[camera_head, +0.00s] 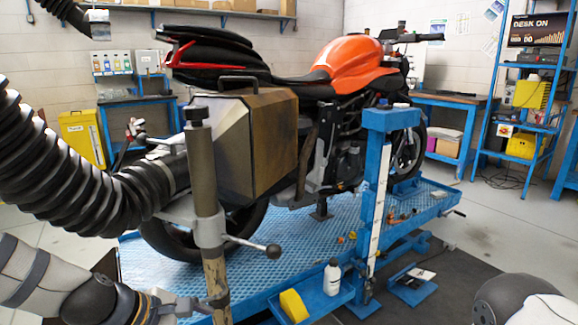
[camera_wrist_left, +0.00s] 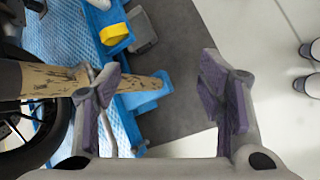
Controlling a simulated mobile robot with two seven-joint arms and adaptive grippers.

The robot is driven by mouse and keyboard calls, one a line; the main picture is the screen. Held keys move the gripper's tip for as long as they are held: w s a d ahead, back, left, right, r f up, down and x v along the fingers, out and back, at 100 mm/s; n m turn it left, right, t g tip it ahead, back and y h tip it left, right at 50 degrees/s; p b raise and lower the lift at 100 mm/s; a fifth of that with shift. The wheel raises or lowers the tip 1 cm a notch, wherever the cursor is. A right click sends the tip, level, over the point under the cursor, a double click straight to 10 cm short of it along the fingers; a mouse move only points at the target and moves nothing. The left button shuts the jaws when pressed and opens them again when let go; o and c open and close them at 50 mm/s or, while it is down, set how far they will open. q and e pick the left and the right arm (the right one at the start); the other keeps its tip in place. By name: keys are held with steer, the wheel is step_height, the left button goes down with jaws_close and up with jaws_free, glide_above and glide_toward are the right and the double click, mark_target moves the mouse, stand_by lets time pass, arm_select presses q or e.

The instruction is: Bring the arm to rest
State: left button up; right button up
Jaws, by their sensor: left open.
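My left arm comes in at the bottom left of the head view. Its gripper (camera_head: 172,305) is low, beside the worn post of the hose stand (camera_head: 205,190). In the left wrist view my left gripper (camera_wrist_left: 165,88) is open, with its purple-padded fingers wide apart and nothing held. The worn post (camera_wrist_left: 45,82) runs in from the left behind one finger, and its end shows in the gap. I cannot tell whether the finger touches it. A rounded grey part of my right arm shows at the bottom right of the head view; its gripper is out of view.
An orange motorcycle (camera_head: 350,66) stands on a blue lift (camera_head: 275,275). A black hose (camera_head: 75,190) crosses at left. A white bottle (camera_head: 332,278) and a yellow block (camera_head: 294,305) sit near the lift's front edge. Open grey floor (camera_head: 500,225) lies at right.

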arm_select(q)
steer(key=s+f+m+g+y, duration=0.25)
steer(key=s+f+m, duration=0.35)
steer(key=s+f, duration=0.65)
steer(key=s+a+m+g+y, duration=0.1)
steer(key=s+m, duration=0.3)
steer(key=s, duration=0.5)
steer(key=s+a+f+m+g+y, duration=0.1)
steer(key=s+a+m+g, duration=0.1)
steer(key=s, duration=0.8)
steer(key=s+a+f+m+g+y+p, duration=0.1)
steer(key=s+a+m+g, duration=0.1)
steer(key=s+m, duration=0.4)
steer(key=s, duration=0.3)
steer(key=shift+s+a, duration=0.15)
steer(key=shift+a, duration=0.25)
arm_select(e)
steer(key=shift+w+r+t, duration=0.4)
steer(key=shift+w+r, duration=0.45)
steer(key=shift+r, duration=0.05)
